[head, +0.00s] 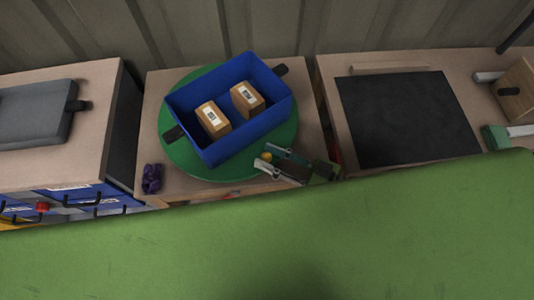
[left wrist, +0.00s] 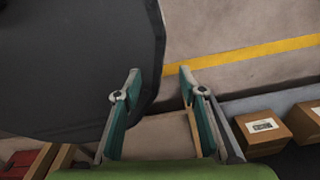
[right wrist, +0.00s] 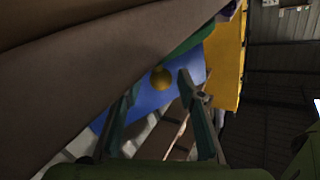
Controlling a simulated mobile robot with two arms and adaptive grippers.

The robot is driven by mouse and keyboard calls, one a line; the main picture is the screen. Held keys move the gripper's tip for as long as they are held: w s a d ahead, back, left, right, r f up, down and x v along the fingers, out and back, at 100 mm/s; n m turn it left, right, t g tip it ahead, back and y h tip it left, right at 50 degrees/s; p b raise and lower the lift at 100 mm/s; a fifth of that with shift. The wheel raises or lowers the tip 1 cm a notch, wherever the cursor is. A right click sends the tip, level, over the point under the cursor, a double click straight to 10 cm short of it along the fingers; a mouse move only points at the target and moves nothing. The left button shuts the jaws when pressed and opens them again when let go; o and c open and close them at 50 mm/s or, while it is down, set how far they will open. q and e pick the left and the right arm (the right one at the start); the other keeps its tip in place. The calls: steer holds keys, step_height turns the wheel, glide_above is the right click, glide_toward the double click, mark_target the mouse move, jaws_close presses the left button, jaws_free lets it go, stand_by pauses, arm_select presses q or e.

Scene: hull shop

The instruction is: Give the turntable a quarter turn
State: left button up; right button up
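The turntable (head: 235,170) is a round green disc on the middle bench in the head view. A blue crate (head: 250,127) with black handles sits on it at a slant and holds two cardboard boxes (head: 213,120). A small yellow knob (head: 266,156) is at the disc's near right edge. My right gripper (head: 271,160) is open at that edge, with the knob near its fingertips. In the right wrist view the knob (right wrist: 160,78) shows between the two open fingers; contact cannot be told. My left gripper (left wrist: 158,74) is open and empty in its wrist view, outside the head view.
A purple object (head: 151,178) lies at the middle bench's near left corner. A grey tray (head: 35,115) is on the left bench. The right bench holds a black mat (head: 405,118) and a wooden block (head: 515,90). Cardboard boxes (left wrist: 262,132) show in the left wrist view.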

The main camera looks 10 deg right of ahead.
steer(key=v, duration=1.1)
